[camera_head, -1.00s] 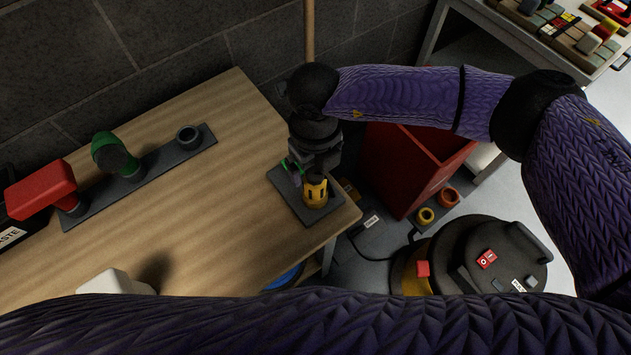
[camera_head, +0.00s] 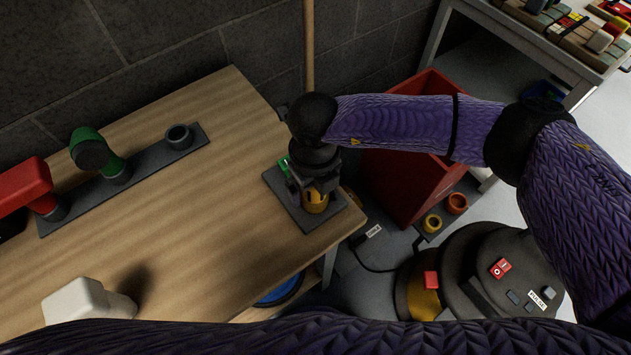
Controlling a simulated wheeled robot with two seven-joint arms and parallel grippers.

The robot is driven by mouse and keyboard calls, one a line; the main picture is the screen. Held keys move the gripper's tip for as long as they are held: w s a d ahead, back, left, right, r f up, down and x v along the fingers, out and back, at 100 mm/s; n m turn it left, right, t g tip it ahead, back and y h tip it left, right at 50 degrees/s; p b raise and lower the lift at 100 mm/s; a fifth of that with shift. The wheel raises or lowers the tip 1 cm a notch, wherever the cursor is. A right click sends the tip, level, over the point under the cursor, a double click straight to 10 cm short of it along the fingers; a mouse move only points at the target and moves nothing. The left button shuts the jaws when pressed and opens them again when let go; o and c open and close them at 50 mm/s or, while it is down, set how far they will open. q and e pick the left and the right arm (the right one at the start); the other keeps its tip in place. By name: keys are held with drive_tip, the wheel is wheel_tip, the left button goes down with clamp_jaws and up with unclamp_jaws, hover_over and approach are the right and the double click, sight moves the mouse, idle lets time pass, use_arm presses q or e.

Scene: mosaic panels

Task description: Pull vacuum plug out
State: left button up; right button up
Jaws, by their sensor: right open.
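A yellow plug-like piece (camera_head: 315,203) stands upright on a dark square plate (camera_head: 297,214) at the right end of the wooden table. My right gripper (camera_head: 314,190) is directly over it, pointing down, with its jaws open around or just beside its top; which of the two is hard to tell. A small green part (camera_head: 284,164) shows on the plate, partly behind the gripper. The vacuum (camera_head: 470,275) stands on the floor at lower right, with red switches on its dark top. My left arm crosses the bottom edge; its gripper is out of view.
On the wooden table (camera_head: 205,225), a dark rail (camera_head: 143,180) holds a green tool (camera_head: 95,152), a red tool (camera_head: 24,187) and an empty ring. A white object (camera_head: 78,302) lies in front. A red bin (camera_head: 412,180) stands beside the table. The middle tabletop is clear.

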drive_tip(key=shift+s+d+f, duration=0.15)
drive_tip(key=shift+s+f, duration=0.05)
drive_tip(key=shift+f, duration=0.25)
clamp_jaws()
idle(0.5)
drive_tip(key=shift+r, duration=0.1)
drive_tip(key=shift+w+r+p, duration=0.15)
drive_tip(key=shift+r+p, duration=0.35)
drive_tip(key=shift+p, duration=0.05)
drive_tip(key=shift+r+p, duration=1.9)
drive_tip(key=shift+r, duration=0.75)
drive_tip(key=shift+w, duration=0.1)
